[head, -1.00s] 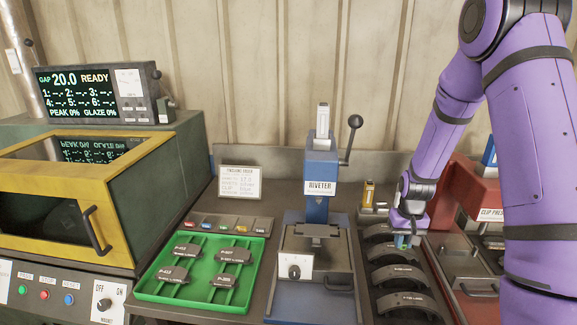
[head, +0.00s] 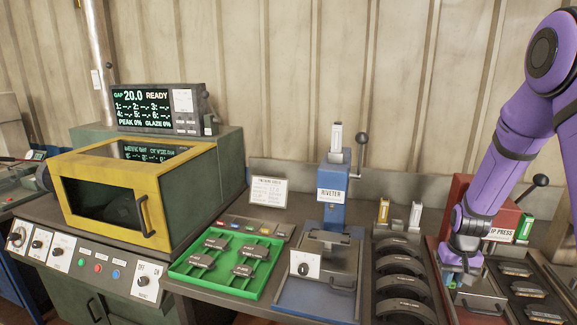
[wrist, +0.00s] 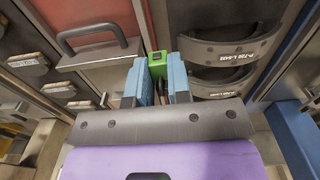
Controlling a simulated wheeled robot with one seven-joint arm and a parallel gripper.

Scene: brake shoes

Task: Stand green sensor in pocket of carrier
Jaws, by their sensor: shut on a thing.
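My gripper (head: 463,270) is at the right of the bench, in front of the red clip press. In the wrist view my gripper (wrist: 158,85) has its blue fingers shut on a small green block with a dark square on its end, which I take for the green sensor (wrist: 157,62). Its lower part is hidden between the fingers. The carrier is not clearly identifiable. A green tray (head: 263,288) with several dark pads stands left of the riveter, and a grey strip (head: 288,231) with small coloured marks lies behind it. My gripper is far from both.
A rack of curved brake shoes (head: 400,264) lies just left of my gripper. The blue riveter (head: 333,212) stands between rack and green tray, its lever raised. The red clip press (head: 480,190) is close behind my gripper. A yellow-framed cabinet (head: 105,163) is at left.

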